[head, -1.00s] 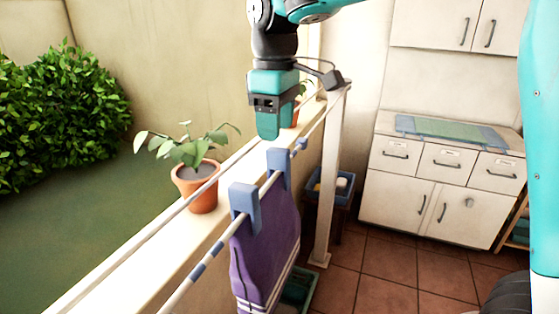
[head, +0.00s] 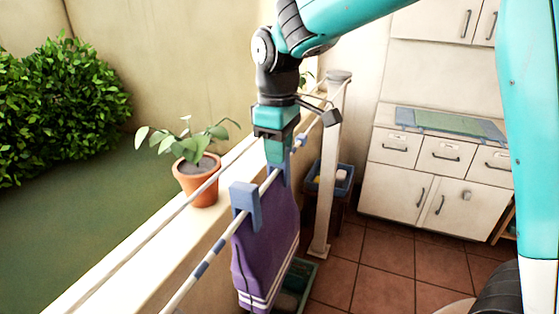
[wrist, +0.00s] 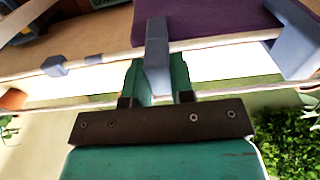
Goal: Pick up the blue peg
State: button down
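A purple cloth with white stripes (head: 265,250) hangs from a pale rail, held by two blue pegs. The nearer blue peg (head: 245,205) shows at the right in the wrist view (wrist: 295,40). The farther blue peg (head: 287,170) is partly hidden behind my gripper (head: 280,158) in the head view. In the wrist view this peg (wrist: 157,50) stands between the two teal fingers of my gripper (wrist: 161,82), its end close to the palm. The fingers flank it closely; whether they press on it is unclear.
A smaller blue piece (wrist: 55,66) sits farther along the rail, beside blue bands. A second rail runs parallel by the ledge. A potted plant (head: 198,180) stands on the ledge. A white post (head: 327,180) rises beyond, with a blue crate (head: 343,196) behind it.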

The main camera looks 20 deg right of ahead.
notch_tip(320, 180, up, 20)
jog(key=b, duration=0.1)
jog(key=shift+b, duration=0.3)
dwell(0.3)
jog(key=shift+a, duration=0.1)
